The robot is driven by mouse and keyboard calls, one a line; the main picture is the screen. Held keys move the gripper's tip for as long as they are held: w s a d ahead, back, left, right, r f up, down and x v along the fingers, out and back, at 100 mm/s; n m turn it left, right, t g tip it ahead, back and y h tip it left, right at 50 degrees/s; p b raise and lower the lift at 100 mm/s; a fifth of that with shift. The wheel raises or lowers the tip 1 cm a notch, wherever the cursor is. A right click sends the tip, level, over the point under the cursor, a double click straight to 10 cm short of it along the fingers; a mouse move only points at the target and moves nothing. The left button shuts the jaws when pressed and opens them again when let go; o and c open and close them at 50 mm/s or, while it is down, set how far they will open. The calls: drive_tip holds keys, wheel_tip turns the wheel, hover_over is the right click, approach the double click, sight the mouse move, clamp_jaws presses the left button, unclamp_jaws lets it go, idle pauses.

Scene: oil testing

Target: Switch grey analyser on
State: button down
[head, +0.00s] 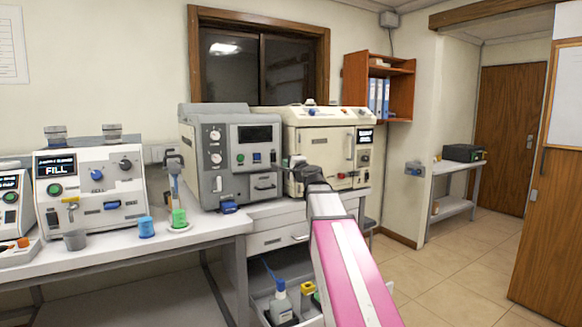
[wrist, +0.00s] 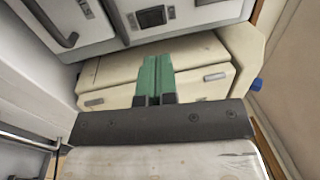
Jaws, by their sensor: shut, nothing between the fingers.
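The grey analyser (head: 203,178) stands on the bench in the head view. Its screen (head: 254,133) is dark, two white dials sit left of it, and small green and red controls (head: 248,157) sit below it. My arm reaches up from the lower right, with my gripper (head: 295,166) in front of the cream analyser (head: 305,142), right of the grey one. In the wrist view my green fingers (wrist: 157,62) are together and empty. They overlap a cream casing and point toward a pale panel with a dark handle (wrist: 55,30). I cannot tell whether they touch anything.
Left on the bench are a white machine reading FILL (head: 90,185), a blue beaker (head: 146,227), a grey cup (head: 75,240) and a green-based cylinder (head: 179,217). Bottles (head: 281,305) stand under the bench. The tiled floor (head: 440,270) at right is clear.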

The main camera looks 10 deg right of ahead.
sight(274, 155)
drive_tip(key=x, duration=0.9)
drive_tip(key=shift+w+a, duration=0.1)
drive_tip(key=shift+w, duration=0.2)
drive_tip(key=shift+w+r, duration=0.1)
drive_tip(key=shift+w, duration=0.05)
drive_tip(key=r+v, duration=0.3)
drive_tip(key=v, duration=1)
drive_tip(key=shift+s, duration=0.55)
drive_tip(key=shift+r, duration=0.15)
